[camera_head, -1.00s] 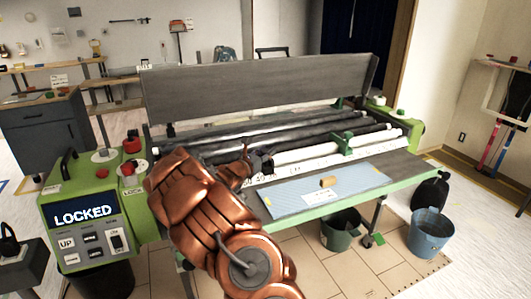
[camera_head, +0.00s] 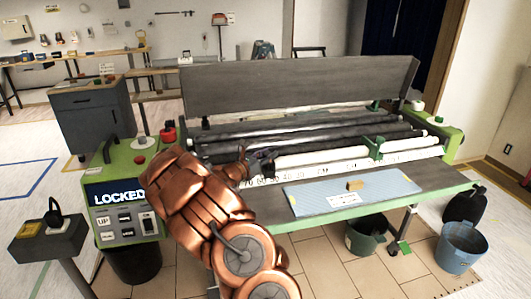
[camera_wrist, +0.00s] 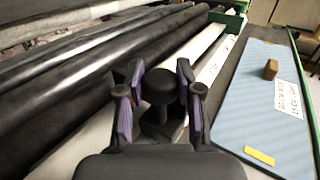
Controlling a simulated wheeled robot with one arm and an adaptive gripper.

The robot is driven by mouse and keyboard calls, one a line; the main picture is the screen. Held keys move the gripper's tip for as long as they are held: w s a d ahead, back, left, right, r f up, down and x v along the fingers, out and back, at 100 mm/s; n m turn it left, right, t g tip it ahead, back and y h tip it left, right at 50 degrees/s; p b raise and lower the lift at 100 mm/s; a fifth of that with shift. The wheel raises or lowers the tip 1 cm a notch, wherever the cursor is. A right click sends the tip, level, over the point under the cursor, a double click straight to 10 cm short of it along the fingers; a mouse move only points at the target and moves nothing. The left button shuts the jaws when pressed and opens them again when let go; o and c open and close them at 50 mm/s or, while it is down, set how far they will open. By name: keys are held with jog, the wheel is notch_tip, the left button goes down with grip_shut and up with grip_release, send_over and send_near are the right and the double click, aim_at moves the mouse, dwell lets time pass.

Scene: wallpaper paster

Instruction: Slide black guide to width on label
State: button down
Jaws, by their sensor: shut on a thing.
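The black guide (camera_wrist: 160,88) has a round knob and sits between the fingers of my gripper (camera_wrist: 160,104) in the wrist view. The gripper is shut on it. In the head view my gripper (camera_head: 247,168) is at the left part of the white numbered scale (camera_head: 330,168), with the guide partly hidden behind it. The white label (camera_head: 343,198) lies on the light blue sheet on the front table, right of the gripper. It also shows in the wrist view (camera_wrist: 288,98), its print too small to read.
Black and white rollers (camera_head: 310,135) run behind the gripper. A green bracket (camera_head: 375,148) stands on the scale to the right. A small brown block (camera_head: 355,184) lies on the blue sheet. The control panel (camera_head: 122,212) at left reads LOCKED. Buckets stand below.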

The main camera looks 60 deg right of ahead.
jog(key=c, duration=0.7)
grip_release()
jog(key=a, duration=0.4)
jog(key=w+a, duration=0.1)
jog(key=a, duration=0.6)
jog(key=shift+w+a, duration=0.4)
